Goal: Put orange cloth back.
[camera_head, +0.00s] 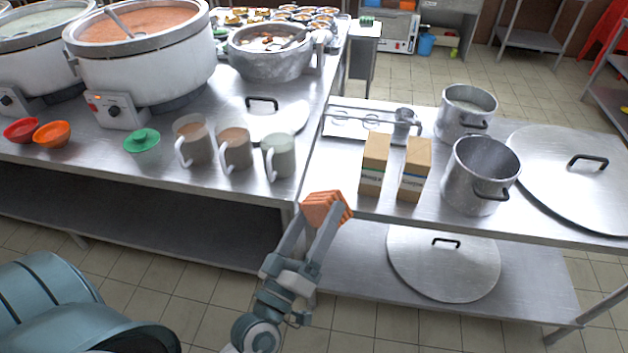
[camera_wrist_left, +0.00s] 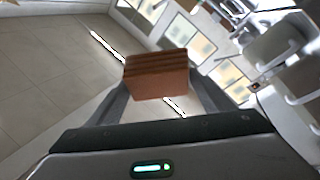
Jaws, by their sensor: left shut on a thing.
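The folded orange cloth (camera_head: 326,207) is held between the fingertips of my left gripper (camera_head: 322,222), in front of the steel tables near where they meet. My left gripper is shut on the cloth and holds it in the air. In the left wrist view the cloth (camera_wrist_left: 157,76) shows as a stacked, folded block between the two fingers (camera_wrist_left: 158,92). My right gripper is not in view.
Three mugs (camera_head: 235,150) stand along the left table's front edge. Two cartons (camera_head: 375,163) and two pots (camera_head: 480,172) stand on the right table, with a large lid (camera_head: 575,160) at right. Bare steel shows in front of the cartons.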

